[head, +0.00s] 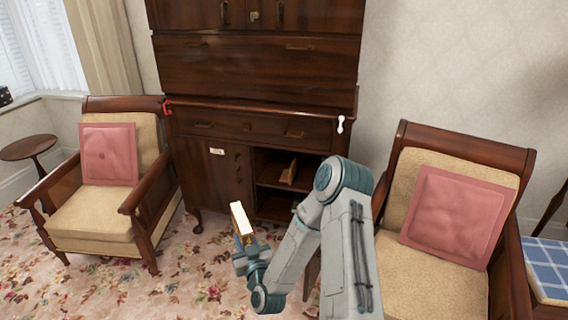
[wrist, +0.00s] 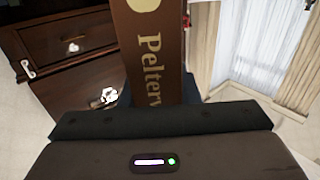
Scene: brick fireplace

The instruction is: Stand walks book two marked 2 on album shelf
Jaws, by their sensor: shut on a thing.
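My gripper (head: 248,258) is shut on a brown book with a cream page block (head: 242,218), held upright in front of the cabinet. In the wrist view the book (wrist: 158,55) shows its brown cover or spine with pale lettering that begins "Pelterv" and part of a round pale mark at the top; no full number is readable. The dark wooden cabinet (head: 245,128) has an open lower compartment (head: 270,175) with an inner shelf, right of my gripper. A brown wooden piece, perhaps a bookend or book (head: 288,172), stands on that shelf. My arm hides part of the lower opening.
A cushioned armchair (head: 95,215) stands left of the cabinet and another (head: 430,270) stands at the right. A small round table (head: 28,148) is at the far left. A pale label (head: 217,151) is on the closed cabinet door. Patterned carpet (head: 180,270) is open in front.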

